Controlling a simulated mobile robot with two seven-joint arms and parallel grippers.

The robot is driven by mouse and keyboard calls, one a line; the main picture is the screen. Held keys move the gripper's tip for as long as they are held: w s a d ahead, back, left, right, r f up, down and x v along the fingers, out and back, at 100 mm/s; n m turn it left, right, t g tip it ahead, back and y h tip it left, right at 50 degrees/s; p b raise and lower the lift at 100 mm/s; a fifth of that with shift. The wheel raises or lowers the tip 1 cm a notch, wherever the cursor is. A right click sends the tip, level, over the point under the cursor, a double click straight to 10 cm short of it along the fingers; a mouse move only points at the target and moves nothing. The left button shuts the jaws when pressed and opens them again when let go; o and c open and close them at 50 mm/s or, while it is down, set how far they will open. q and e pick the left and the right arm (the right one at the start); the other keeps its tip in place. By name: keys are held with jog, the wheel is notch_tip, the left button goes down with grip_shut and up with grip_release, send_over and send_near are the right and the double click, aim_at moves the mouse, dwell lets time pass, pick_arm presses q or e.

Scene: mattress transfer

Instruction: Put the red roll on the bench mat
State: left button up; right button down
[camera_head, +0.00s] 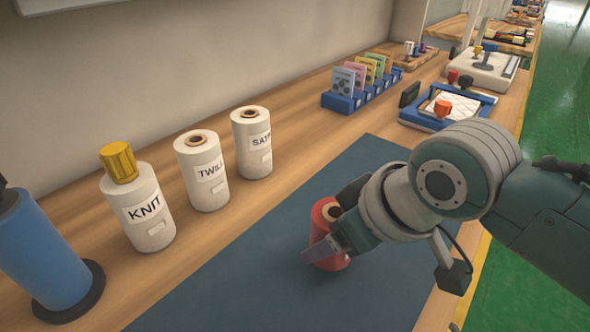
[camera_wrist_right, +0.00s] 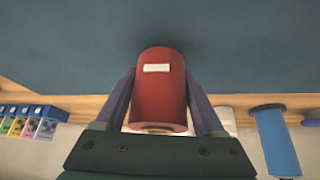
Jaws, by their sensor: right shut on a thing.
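The red roll (camera_head: 327,262) is upright on or just above the dark blue bench mat (camera_head: 240,275); I cannot tell whether its base touches. My right gripper (camera_head: 330,235) is shut on the roll, with its fingers on two sides of it. In the right wrist view the roll (camera_wrist_right: 160,95) sits between the two fingers, a pale label on its side, with the mat (camera_wrist_right: 230,45) beyond it. The gripper hides part of the roll in the head view. My left gripper is not in view.
White rolls marked KNIT (camera_head: 145,225), TWILL (camera_head: 205,185) and a partly readable third (camera_head: 252,155) stand along the wall. A blue cylinder (camera_head: 40,255) stands at left. A blue card rack (camera_head: 350,100) and a blue-framed tray (camera_head: 415,122) are farther back. The mat's left part is clear.

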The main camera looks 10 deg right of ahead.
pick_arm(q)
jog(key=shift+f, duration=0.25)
pick_arm(e)
jog(key=shift+f, duration=0.75)
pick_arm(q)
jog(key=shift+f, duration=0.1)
pick_arm(e)
jog(key=shift+f, duration=0.2)
grip_release()
jog(key=shift+r, duration=0.1)
